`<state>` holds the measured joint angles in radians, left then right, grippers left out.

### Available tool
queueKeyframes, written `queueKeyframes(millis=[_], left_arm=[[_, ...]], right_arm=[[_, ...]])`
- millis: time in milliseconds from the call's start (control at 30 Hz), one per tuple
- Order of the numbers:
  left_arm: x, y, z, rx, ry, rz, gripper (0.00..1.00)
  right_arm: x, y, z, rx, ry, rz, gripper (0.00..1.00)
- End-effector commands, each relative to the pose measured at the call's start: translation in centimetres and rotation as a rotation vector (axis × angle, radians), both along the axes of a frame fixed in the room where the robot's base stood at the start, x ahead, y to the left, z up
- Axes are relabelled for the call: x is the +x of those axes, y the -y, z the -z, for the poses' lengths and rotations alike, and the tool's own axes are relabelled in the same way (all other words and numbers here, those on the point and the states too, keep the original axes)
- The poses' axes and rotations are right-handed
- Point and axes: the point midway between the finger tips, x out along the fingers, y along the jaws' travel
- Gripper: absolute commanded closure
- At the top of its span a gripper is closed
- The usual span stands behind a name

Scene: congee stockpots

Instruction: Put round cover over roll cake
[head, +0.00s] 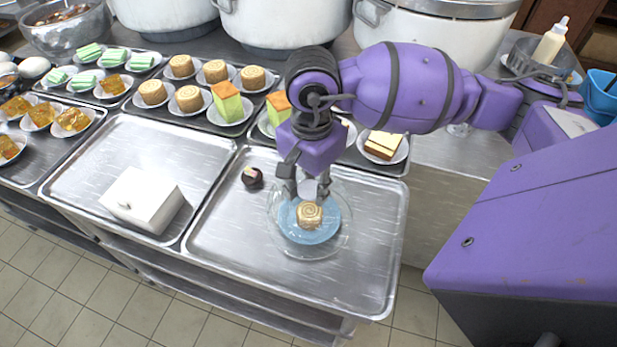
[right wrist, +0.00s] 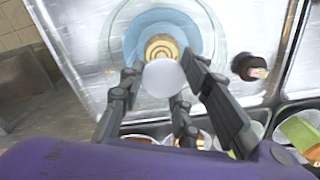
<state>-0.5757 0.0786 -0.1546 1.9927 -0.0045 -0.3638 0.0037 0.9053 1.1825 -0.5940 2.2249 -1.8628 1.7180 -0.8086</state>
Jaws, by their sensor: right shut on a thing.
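The roll cake (head: 309,214) is a tan spiral roll on a light blue plate (head: 325,230) on the right-hand metal tray. The clear round cover (head: 312,250) appears as a see-through circle around the cake and plate. My right gripper (head: 308,189) is above the plate, shut on the cover's pale knob. In the right wrist view the white knob (right wrist: 165,79) lies between the fingers and partly hides the roll cake (right wrist: 161,46). I cannot tell whether the cover's rim touches the tray or hangs just above it. My left gripper is out of view.
A small dark cupcake (head: 252,178) sits on the tray, left of the cover. A white box (head: 142,199) stands on the left tray (head: 90,185). Several plated cakes and large stockpots (head: 285,25) line the back. The tray's front right is clear.

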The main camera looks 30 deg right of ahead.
Motion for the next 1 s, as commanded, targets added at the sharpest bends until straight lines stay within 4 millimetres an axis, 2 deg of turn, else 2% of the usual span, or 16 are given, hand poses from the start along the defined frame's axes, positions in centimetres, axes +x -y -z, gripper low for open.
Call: queueKeyframes(millis=[333, 367, 500, 833, 1000], left_arm=[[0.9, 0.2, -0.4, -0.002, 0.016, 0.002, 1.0], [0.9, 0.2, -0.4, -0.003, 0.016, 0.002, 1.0], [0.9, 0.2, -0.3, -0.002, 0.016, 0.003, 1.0], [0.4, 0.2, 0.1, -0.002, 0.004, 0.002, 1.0], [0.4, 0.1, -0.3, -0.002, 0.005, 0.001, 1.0]], right_arm=[[0.1, 0.0, 0.2, 0.0, 0.004, 0.0, 1.0], [0.1, 0.0, 0.2, 0.0, 0.004, 0.0, 0.65], [0.1, 0.0, 0.2, 0.0, 0.003, 0.0, 0.47], [0.1, 0.0, 0.1, 0.0, 0.003, 0.001, 0.47], [0.1, 0.0, -0.8, -0.001, 0.007, 0.001, 0.47]])
